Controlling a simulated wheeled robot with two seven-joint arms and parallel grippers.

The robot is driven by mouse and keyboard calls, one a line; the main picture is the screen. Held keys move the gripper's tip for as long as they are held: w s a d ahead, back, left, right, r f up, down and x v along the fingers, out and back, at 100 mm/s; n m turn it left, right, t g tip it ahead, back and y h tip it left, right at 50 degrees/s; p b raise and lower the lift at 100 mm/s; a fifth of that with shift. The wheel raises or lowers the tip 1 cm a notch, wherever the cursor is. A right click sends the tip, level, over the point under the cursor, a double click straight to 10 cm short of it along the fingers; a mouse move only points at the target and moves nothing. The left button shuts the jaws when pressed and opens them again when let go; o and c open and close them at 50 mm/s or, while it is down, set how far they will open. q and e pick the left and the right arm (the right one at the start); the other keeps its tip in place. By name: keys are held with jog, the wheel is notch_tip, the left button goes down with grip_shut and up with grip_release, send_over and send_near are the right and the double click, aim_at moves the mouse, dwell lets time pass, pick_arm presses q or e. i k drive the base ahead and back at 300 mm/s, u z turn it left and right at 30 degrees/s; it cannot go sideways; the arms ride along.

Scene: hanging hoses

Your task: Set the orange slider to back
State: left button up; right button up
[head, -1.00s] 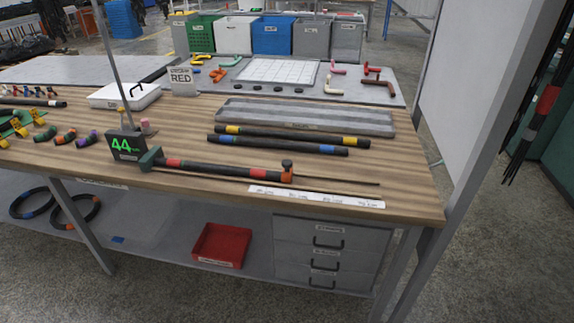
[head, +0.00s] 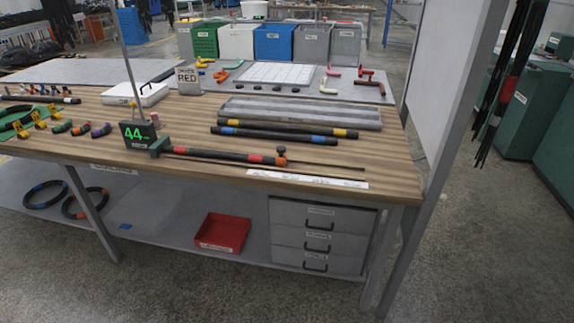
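The orange slider (head: 281,156) sits on a thin dark rod at the front of the wooden workbench, at the right end of a black hose (head: 218,154) with red bands. A dark knob (head: 281,149) stands on top of it. The rod (head: 330,165) runs on bare to the right of the slider. A white label strip (head: 307,179) lies in front of the rod; its print is too small to read. A dark green block (head: 160,147) holds the left end, beside a display reading 44 (head: 137,133).
Two dark hoses (head: 285,131) lie behind the rod, before a grey trough (head: 300,112). A grey post (head: 440,160) rises at the bench's right end. A red tray (head: 222,233) and drawers (head: 318,240) are below. The floor in front is clear.

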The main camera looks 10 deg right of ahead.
aim_at(281, 158)
jog(key=u, duration=0.75)
jog(key=i, duration=0.75)
jog(key=z, duration=0.55)
